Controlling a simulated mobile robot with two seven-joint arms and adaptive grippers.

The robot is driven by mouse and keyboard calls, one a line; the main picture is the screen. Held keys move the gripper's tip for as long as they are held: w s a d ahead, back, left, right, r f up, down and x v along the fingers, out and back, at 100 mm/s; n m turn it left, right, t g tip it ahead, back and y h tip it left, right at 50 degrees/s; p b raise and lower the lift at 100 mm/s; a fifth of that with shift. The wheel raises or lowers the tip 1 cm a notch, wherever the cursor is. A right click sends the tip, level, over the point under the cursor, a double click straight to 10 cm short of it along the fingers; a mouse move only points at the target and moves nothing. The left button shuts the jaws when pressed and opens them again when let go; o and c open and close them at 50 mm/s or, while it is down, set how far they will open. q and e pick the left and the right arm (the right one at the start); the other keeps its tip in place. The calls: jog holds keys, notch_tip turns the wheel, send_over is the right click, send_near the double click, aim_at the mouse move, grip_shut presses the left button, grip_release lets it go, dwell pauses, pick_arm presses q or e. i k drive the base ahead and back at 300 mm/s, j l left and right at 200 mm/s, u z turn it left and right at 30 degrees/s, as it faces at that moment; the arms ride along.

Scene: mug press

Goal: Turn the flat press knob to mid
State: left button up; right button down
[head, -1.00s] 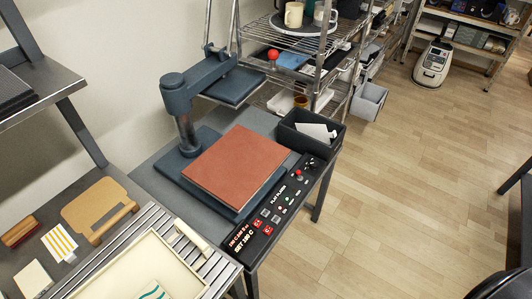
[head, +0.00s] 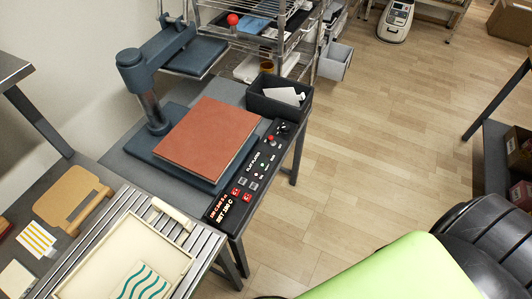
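The flat press stands on a dark bench, its red-brown pad (head: 208,132) on a blue-grey base (head: 172,168). Its upper plate (head: 196,56) is swung aside on the arm above the back of the bench. A black control panel (head: 222,206) runs along the front edge, with lit red displays and a red-topped control (head: 270,139). A small dark knob (head: 283,128) sits at the panel's far end, close to the black bin. Its pointer setting is too small to read.
A black bin (head: 265,101) with white items stands just behind the knob. A slatted table with a cream tray (head: 68,288) is at lower left. A wire shelf is behind. A black padded thing (head: 490,245) is at lower right. The floor between is clear.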

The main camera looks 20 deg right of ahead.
aim_at(285, 128)
jog(key=i+l, duration=0.1)
jog(key=l, duration=0.35)
jog(key=i+l, duration=0.1)
jog(key=l, duration=0.35)
jog(key=i+l, duration=0.15)
jog(key=l, duration=0.3)
jog(key=i+l+u, duration=0.1)
jog(key=l, duration=0.35)
